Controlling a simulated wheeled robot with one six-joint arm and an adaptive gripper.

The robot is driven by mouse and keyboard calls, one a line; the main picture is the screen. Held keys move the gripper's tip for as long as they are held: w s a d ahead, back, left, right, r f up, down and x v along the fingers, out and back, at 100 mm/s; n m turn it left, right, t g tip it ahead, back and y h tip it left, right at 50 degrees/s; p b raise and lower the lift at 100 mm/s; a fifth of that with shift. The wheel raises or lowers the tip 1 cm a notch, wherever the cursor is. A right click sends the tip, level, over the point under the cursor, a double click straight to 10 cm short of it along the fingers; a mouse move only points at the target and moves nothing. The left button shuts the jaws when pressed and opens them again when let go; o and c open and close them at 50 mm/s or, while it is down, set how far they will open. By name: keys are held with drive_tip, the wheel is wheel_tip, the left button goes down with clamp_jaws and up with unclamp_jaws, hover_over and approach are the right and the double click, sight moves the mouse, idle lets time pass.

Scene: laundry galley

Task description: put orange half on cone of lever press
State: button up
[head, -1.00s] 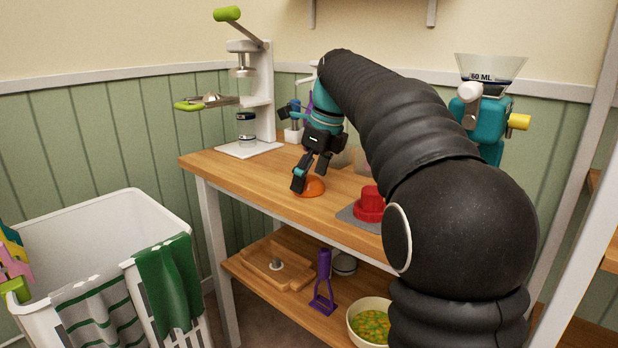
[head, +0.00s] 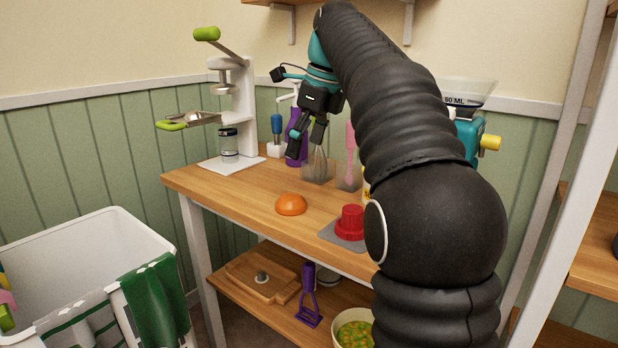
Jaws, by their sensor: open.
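The orange half (head: 291,204) lies dome up on the wooden table top, near its front edge. My gripper (head: 305,148) is open and empty, raised above and behind the orange half and apart from it. The lever press (head: 243,105) stands at the table's back left on a white base. Its lever with a green handle (head: 206,34) is raised. A lower arm with a green grip (head: 171,126) carries a metal cup (head: 197,118); I cannot make out the cone clearly. A jar (head: 228,142) stands under it on the base.
A red juicer-like piece (head: 350,222) sits on a grey mat (head: 336,236) right of the orange half. A purple bottle (head: 296,138) and clear holders with a whisk (head: 318,165) stand behind. The table top left of the orange half is clear. A white laundry basket (head: 85,255) stands front left.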

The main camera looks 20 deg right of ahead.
drive_tip(key=s+a+f+n+t+h, duration=0.1)
drive_tip(key=s+f+n, duration=1.1)
drive_tip(key=s+n, duration=0.1)
drive_tip(key=s+a+f+n+t+h, duration=0.1)
drive_tip(key=s+a+f+n+t, duration=0.1)
drive_tip(key=s+f+n, duration=1)
drive_tip(key=s+n, duration=0.1)
drive_tip(key=s, duration=0.2)
drive_tip(key=shift+f+t, duration=0.15)
drive_tip(key=shift+t, duration=0.15)
drive_tip(key=shift+w, duration=0.1)
